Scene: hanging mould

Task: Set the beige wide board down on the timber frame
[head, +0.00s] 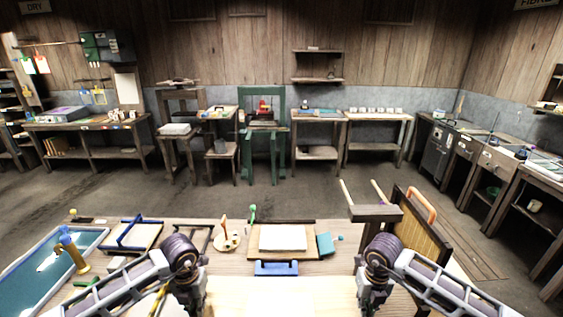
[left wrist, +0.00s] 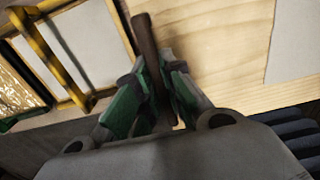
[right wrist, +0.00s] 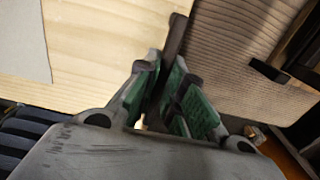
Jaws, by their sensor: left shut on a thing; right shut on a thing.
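The beige wide board (head: 280,296) lies level across the bottom of the head view, between my two grippers. My left gripper (head: 192,298) is at its left end and my right gripper (head: 370,298) at its right end. In the left wrist view the gripper (left wrist: 152,95) is shut on a dark upright grip beside the pale board (left wrist: 220,50). In the right wrist view the gripper (right wrist: 165,90) is shut on a similar dark grip at the board (right wrist: 90,75). A grey sheet shows on the board in both wrist views. I cannot tell which part is the timber frame.
A brown-edged tray with a white sheet (head: 283,238) and a blue block (head: 276,268) lie ahead on the bench. A blue frame (head: 130,236) and a water vat (head: 45,262) are left. A tilted panel (head: 422,235) stands right. A yellow frame (left wrist: 45,50) is near my left gripper.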

